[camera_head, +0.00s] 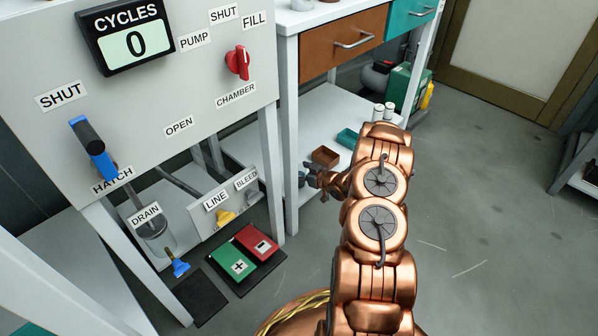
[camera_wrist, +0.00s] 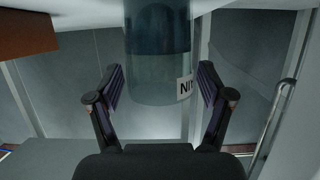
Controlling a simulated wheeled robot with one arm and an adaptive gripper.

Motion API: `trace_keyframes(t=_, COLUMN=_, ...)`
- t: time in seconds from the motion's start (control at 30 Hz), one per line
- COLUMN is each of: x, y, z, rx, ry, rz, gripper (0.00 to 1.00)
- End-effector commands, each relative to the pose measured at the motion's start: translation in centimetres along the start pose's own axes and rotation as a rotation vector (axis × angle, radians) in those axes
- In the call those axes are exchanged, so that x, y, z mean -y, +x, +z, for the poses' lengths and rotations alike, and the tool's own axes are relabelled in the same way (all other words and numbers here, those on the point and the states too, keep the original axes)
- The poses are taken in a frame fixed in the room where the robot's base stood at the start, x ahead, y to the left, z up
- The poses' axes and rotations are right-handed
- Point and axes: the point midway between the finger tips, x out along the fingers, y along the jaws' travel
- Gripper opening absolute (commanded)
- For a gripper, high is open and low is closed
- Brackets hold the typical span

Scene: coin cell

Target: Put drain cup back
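A grey cup-like cylinder (camera_head: 153,229) stands under the DRAIN label (camera_head: 146,215) at the lower left of the machine; the label partly covers it. My gripper (camera_head: 313,178) is beside the lower shelf of the bench, small and partly hidden by my wrist. In the wrist view the two fingers (camera_wrist: 160,76) are spread apart. A clear cylinder (camera_wrist: 150,92) with a darker upper part and a white label starting "NI" lies between or beyond them. Gaps show on both sides of it; I cannot tell its depth or whether it is the drain cup.
A blue valve handle (camera_head: 180,267) hangs below the drain. Green (camera_head: 234,263) and red (camera_head: 257,243) blocks lie on a dark mat. The floor at right is open.

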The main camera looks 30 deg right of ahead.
Motion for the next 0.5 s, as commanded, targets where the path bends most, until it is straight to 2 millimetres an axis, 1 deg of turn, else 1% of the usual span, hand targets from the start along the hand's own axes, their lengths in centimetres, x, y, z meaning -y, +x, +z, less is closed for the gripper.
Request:
trace_keyframes(t=0.4, x=0.0, y=-0.1, z=-0.2, rx=0.000, ry=0.000, rz=0.000, gripper=0.83)
trace_keyframes(t=0.5, x=-0.2, y=-1.5, z=-0.4, rx=0.000, ry=0.002, rz=0.003, gripper=0.83)
